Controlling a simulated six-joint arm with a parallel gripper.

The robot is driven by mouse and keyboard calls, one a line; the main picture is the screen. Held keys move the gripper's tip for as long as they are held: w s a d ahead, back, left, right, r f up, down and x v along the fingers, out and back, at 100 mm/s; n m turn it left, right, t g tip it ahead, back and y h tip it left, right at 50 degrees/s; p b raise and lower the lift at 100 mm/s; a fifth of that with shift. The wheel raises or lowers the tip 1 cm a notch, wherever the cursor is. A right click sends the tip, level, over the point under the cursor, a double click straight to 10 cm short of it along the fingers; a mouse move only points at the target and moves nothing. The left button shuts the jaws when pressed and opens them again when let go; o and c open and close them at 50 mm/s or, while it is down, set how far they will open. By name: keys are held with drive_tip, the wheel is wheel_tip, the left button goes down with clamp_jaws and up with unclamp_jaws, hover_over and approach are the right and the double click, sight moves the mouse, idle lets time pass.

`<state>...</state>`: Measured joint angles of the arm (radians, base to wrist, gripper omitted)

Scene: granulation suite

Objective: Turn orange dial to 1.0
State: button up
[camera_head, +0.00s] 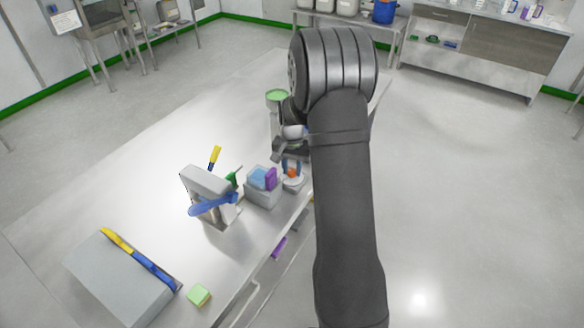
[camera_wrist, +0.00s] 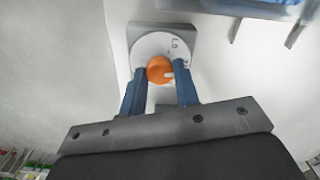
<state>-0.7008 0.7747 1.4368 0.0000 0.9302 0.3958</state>
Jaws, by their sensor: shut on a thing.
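The orange dial (camera_wrist: 158,69) sits on a round white face with dark marks, on a grey block, in the wrist view. A small pale mark shows on the dial's right side; the marks on the face are too small to read. My gripper (camera_wrist: 161,76) is shut on the dial, with one blue finger on its left and one on its right. In the head view the dial (camera_head: 292,173) is a small orange spot between the blue fingers, near the table's right edge. My arm covers part of the area beside it.
A grey box with blue and purple items (camera_head: 262,187) stands just left of the dial. A grey device with a blue lever (camera_head: 212,204) is farther left. A grey case (camera_head: 118,280) and a green block (camera_head: 199,295) lie in front. The table's left middle is clear.

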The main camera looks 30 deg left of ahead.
sight(292, 171)
drive_tip(key=n, duration=0.5)
drive_tip(key=shift+n, duration=0.3)
drive_tip(key=n, duration=0.4)
drive_tip(key=shift+n, duration=0.3)
drive_tip(key=o, duration=1)
wheel_tip(292, 171, up, 18)
drive_tip(key=shift+f, duration=0.25)
